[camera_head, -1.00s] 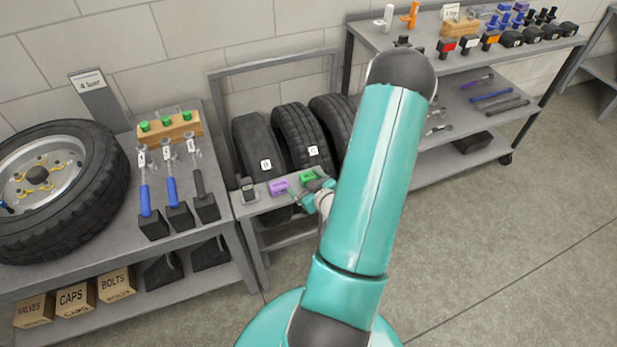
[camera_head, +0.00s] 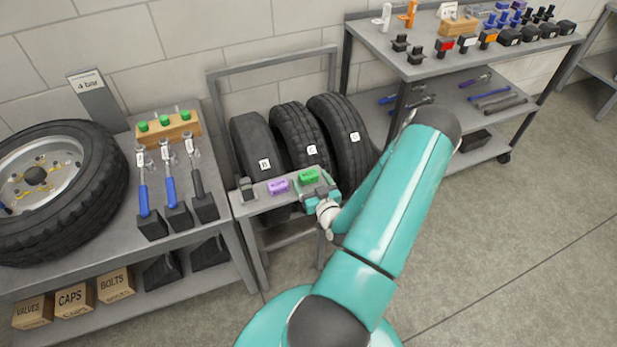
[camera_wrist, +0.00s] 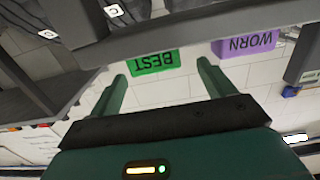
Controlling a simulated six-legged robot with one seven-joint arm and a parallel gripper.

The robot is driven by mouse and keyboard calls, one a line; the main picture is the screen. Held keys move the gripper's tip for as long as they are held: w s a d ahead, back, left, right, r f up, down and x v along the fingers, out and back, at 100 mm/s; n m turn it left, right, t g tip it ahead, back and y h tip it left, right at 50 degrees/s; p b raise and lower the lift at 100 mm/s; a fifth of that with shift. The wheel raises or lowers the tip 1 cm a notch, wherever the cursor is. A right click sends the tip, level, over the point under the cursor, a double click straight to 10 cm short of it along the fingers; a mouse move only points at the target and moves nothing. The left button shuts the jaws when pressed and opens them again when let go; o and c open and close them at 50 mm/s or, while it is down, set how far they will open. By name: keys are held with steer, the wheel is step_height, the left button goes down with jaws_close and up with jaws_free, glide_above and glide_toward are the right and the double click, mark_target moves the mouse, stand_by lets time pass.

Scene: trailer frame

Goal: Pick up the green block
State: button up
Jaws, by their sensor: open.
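The green block (camera_head: 309,176) sits on the narrow shelf in front of the tires. In the wrist view the green block (camera_wrist: 154,62) shows the word BEST upside down, ahead of the fingertips and between their lines. My gripper (camera_head: 315,190) is at the front edge of that shelf, close to the block. In the wrist view my gripper (camera_wrist: 160,72) is open, with nothing between its two fingers. I cannot tell whether the fingertips touch the block.
A purple block (camera_head: 278,187), marked WORN in the wrist view (camera_wrist: 246,44), lies left of the green one. A small dark device (camera_head: 247,188) stands at the shelf's left end. Tires (camera_head: 298,137) stand behind the shelf (camera_head: 262,205). A tool bench (camera_head: 125,215) is at the left.

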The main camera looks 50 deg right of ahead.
steer(key=x, duration=0.5)
steer(key=shift+w+d+f, duration=0.1)
steer(key=shift+d+f, duration=0.05)
steer(key=shift+d, duration=0.1)
steer(key=c, duration=1.1)
steer(key=shift+r, duration=0.2)
